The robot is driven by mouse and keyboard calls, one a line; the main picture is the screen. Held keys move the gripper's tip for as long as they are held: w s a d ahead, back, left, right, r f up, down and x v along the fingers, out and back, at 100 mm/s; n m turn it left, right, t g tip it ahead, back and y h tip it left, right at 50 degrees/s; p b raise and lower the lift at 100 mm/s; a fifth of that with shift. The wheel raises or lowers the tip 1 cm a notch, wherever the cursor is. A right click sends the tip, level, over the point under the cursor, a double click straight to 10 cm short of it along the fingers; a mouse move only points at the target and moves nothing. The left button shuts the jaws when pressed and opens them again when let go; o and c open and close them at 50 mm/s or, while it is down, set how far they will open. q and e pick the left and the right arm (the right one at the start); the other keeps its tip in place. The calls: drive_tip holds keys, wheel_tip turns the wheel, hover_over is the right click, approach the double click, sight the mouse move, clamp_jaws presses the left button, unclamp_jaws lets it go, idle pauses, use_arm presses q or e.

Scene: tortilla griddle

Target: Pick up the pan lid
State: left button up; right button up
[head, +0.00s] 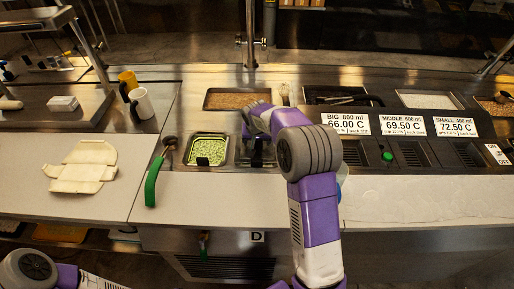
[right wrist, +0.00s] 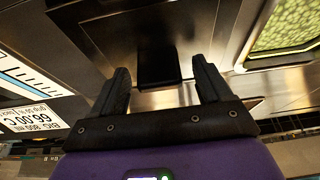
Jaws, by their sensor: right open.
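The pan lid (right wrist: 210,32) shows in the right wrist view as a shiny metal plate with a black handle (right wrist: 158,62). My right gripper (right wrist: 160,76) is open, with one finger on each side of the handle. I cannot tell whether the fingers touch it. In the head view my right gripper (head: 257,155) is over the counter, just right of the tray of green pieces, and my arm hides most of the lid. My left gripper is not in view; only part of my left arm shows at the lower left.
A tray of green pieces (head: 208,138) sits left of the gripper, with a green-handled utensil (head: 151,184) beside it. Price signs (head: 345,123) stand to the right. White and yellow mugs (head: 141,103) and a folded cream-coloured piece (head: 84,166) are at left. The front counter strip (head: 420,200) is clear.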

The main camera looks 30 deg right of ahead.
drive_tip(key=c, duration=1.1)
drive_tip(key=shift+r, duration=0.1)
drive_tip(key=shift+c, duration=0.2)
